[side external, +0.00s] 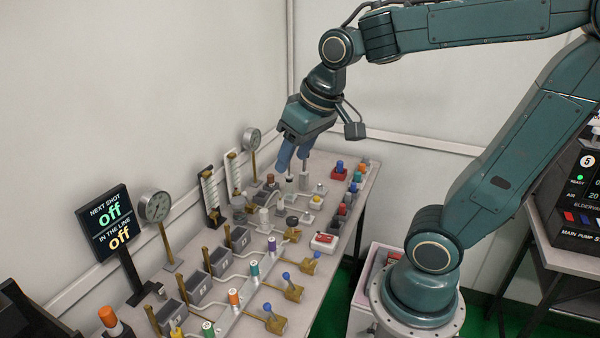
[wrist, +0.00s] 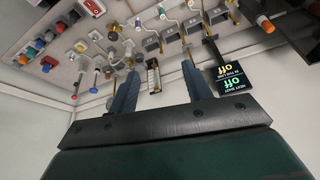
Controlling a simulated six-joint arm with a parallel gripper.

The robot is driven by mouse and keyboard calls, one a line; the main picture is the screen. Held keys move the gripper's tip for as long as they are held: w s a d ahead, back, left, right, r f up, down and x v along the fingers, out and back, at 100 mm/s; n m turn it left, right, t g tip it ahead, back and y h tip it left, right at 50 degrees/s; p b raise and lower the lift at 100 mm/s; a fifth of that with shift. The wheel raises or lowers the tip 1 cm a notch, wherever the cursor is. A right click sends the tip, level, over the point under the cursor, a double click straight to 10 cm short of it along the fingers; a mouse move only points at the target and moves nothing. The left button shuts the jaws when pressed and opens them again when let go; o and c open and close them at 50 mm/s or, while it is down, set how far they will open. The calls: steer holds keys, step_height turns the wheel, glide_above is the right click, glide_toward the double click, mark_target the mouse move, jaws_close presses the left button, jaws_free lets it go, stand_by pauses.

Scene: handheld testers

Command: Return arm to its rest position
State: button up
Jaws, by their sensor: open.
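My gripper (side external: 293,160) points down over the far part of the bench, above several small knobs and fittings. Its two blue fingers are apart, and nothing shows between them. In the wrist view my gripper (wrist: 158,82) also shows spread, empty fingers, with the bench behind them. In the side view the fingertips are close to the fittings; I cannot tell whether they touch any.
The bench (side external: 318,285) carries valves with blue knobs, grey blocks and pipes. Two gauge columns (side external: 211,195), a round gauge (side external: 155,207) and a sign reading off (side external: 107,222) stand along the wall. A dark console (side external: 575,190) is at the right.

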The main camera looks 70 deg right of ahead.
steer(key=s+a+n+t, duration=0.1)
steer(key=s+a+n, duration=0.1)
steer(key=s, duration=0.6)
steer(key=shift+a+f+y, duration=0.15)
steer(key=shift+a+y, duration=0.15)
steer(key=shift+a, duration=0.25)
